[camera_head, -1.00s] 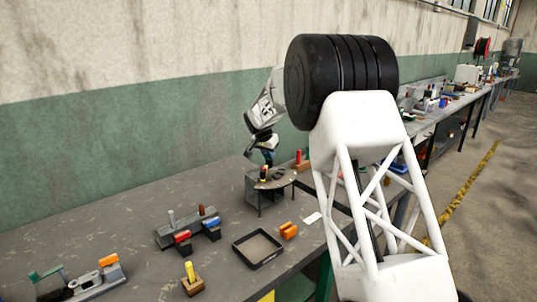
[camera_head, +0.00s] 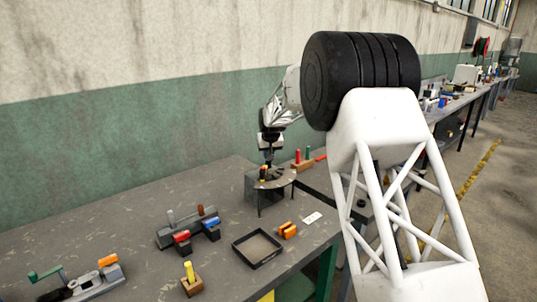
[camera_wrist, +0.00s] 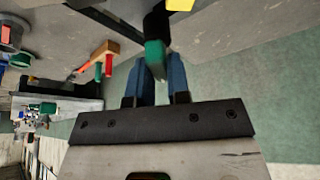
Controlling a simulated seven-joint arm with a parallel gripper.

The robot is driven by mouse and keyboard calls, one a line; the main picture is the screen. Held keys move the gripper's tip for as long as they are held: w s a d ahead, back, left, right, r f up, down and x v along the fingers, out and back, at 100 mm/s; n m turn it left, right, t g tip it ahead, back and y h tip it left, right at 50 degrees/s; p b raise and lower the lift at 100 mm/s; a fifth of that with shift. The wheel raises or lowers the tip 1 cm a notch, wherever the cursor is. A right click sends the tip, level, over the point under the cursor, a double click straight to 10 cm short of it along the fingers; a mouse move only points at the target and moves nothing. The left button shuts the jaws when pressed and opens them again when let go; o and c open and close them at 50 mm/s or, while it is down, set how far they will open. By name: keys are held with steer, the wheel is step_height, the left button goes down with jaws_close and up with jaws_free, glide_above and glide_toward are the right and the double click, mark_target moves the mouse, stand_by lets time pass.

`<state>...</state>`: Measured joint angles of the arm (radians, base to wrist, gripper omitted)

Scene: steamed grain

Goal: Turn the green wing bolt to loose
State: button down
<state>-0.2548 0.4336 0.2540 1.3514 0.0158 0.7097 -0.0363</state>
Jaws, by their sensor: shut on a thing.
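A wooden block (camera_head: 303,166) with red and green upright pieces stands just right of the stand. A black tray (camera_head: 257,249), an orange part (camera_head: 288,230) and a grey fixture with red and blue handles (camera_head: 187,229) lie in front.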

steer(key=shift+n+g+y, duration=0.2)
steer(key=shift+n+y, duration=0.3)
steer(key=shift+n, duration=0.9)
steer(key=shift+n+g+y, duration=0.2)
steer(key=shift+n+y, duration=0.3)
steer(key=shift+n, duration=0.9)
steer(key=c, duration=1.1)
jaws_free()
steer(key=shift+d+r, duration=0.1)
steer(key=v, duration=0.7)
steer(key=shift+d+r, duration=0.1)
steer(key=shift+r, duration=0.25)
